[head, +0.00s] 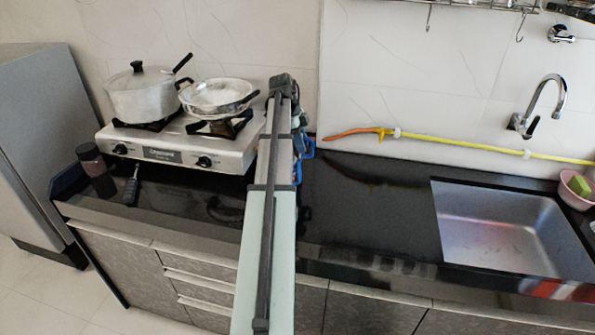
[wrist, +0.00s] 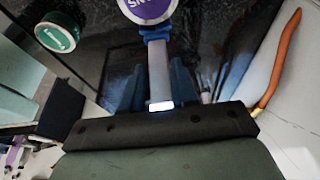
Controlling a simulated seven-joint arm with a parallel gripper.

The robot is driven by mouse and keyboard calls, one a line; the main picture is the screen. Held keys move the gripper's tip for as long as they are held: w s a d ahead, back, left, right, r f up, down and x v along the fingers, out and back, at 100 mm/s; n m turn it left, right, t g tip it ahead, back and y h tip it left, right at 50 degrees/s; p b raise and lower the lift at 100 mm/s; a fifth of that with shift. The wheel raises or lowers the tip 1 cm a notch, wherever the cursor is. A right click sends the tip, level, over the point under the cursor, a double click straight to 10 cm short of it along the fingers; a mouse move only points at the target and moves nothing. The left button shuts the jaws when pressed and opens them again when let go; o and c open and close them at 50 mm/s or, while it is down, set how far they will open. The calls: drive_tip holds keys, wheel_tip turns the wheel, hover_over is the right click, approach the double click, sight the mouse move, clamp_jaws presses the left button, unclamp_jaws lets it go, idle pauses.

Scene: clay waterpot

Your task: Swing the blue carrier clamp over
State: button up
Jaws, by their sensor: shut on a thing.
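The blue carrier clamp (head: 308,148) shows as a small blue bracket just right of the end of my arm, above the dark counter. In the wrist view, blue parts (wrist: 182,80) stand on both sides of a grey bar, beyond a dark cross-piece. My gripper (wrist: 158,78) is shut on the clamp, as far as I can tell; the contact itself is mostly hidden. In the head view my own arm covers most of the gripper. A purple round label and a green round label show near the top of the wrist view.
A gas stove (head: 180,148) with a lidded pot (head: 140,97) and a pan (head: 217,96) stands left of my arm. A yellow hose with an orange end (head: 430,138) runs along the wall at right. The sink (head: 500,230) lies further right. The counter (head: 370,205) between is clear.

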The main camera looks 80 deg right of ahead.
drive_tip(key=shift+w+g, duration=0.25)
drive_tip(key=shift+g, duration=0.15)
drive_tip(key=shift+w+g, duration=0.55)
drive_tip(key=shift+g, duration=0.15)
drive_tip(key=shift+f, duration=0.1)
drive_tip(key=shift+w+f+g, duration=0.1)
drive_tip(key=shift+w+g, duration=0.4)
drive_tip(key=shift+g, duration=0.3)
drive_tip(key=shift+w+f+g, duration=0.25)
drive_tip(key=shift+w+g, duration=0.25)
drive_tip(key=shift+g, duration=0.2)
